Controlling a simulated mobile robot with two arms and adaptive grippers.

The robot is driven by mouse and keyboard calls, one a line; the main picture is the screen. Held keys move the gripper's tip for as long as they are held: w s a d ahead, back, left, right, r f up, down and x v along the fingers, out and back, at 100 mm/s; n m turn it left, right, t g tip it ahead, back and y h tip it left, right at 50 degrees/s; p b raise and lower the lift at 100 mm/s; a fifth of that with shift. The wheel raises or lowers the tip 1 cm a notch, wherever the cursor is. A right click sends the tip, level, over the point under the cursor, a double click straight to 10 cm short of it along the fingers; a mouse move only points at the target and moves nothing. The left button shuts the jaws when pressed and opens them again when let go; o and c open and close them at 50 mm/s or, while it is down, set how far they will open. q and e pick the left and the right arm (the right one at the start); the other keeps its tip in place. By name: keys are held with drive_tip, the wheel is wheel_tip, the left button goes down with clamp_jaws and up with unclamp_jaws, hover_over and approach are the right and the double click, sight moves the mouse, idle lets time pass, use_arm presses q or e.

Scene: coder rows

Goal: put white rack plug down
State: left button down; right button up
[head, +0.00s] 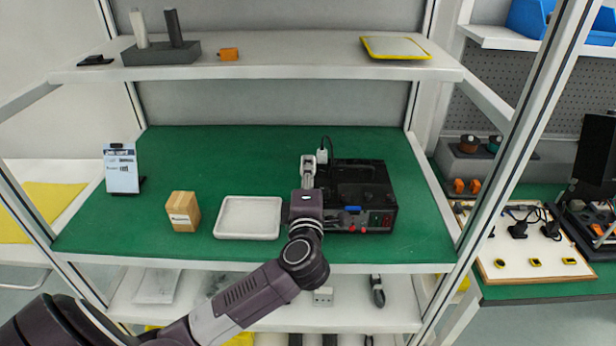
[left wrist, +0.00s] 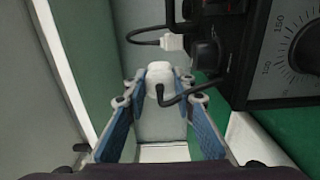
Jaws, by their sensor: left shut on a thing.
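The white plug (left wrist: 158,76) sits between the fingertips of my left gripper (left wrist: 160,88) in the left wrist view. A black cable runs from it toward the black device. My gripper is shut on it. In the head view my left gripper (head: 308,168) is over the green bench, beside the left side of the black device (head: 360,178). The held plug is hard to make out there. My right gripper is in neither view.
A second white connector (left wrist: 172,42) with a black cable is beside the device. A white tray (head: 248,217), a wooden block (head: 183,211) and a sign stand (head: 121,168) are to the left. The green bench (head: 230,155) is clear behind the tray. A shelf (head: 290,62) spans above.

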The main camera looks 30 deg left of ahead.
use_arm(q)
drive_tip(key=shift+f, duration=0.6)
drive_tip(key=shift+f, duration=0.6)
drive_tip(key=c, duration=2)
unclamp_jaws()
drive_tip(key=shift+o, duration=0.5)
drive_tip(key=shift+f, duration=0.15)
drive_tip(key=shift+s, duration=0.1)
